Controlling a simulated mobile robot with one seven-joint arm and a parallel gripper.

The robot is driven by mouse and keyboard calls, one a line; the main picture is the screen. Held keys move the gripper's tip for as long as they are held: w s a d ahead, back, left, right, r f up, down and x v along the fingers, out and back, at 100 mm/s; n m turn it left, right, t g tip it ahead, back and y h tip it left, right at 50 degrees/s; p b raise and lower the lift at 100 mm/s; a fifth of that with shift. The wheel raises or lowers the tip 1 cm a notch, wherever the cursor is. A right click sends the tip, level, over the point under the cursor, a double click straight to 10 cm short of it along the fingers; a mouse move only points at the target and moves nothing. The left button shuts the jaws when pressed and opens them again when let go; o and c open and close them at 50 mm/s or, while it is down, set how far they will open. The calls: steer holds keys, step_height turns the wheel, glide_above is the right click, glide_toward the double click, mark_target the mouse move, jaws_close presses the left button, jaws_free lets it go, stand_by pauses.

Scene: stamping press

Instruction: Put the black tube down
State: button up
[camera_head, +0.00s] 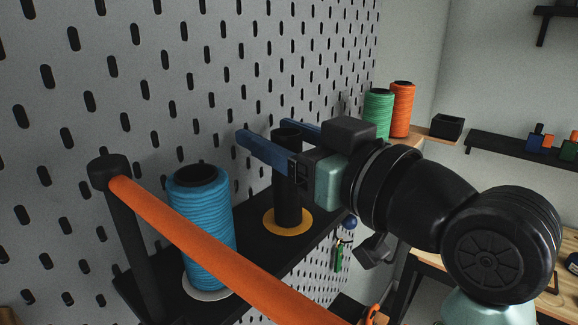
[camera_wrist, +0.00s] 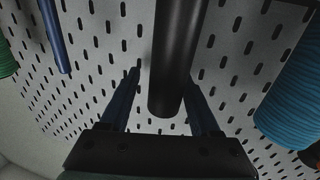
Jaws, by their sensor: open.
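The black tube (camera_head: 287,200) stands upright on a yellow disc (camera_head: 268,224) on the black shelf (camera_head: 248,254). My gripper (camera_head: 262,132) is open, with its blue fingers level near the tube's top, one on either side of it. In the wrist view the tube (camera_wrist: 176,62) runs between the two spread fingers (camera_wrist: 163,100), with gaps visible beside it. The tube's upper part is partly hidden by the near finger in the head view.
A blue thread spool (camera_head: 202,230) stands on a white disc to the left. An orange bar (camera_head: 215,245) crosses in front of the shelf from a black post (camera_head: 132,235). The pegboard (camera_head: 170,80) is close behind. Green (camera_head: 378,112) and orange (camera_head: 402,108) spools stand farther right.

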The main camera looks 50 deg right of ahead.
steer(key=shift+w, duration=0.2)
jaws_close()
stand_by(0.3)
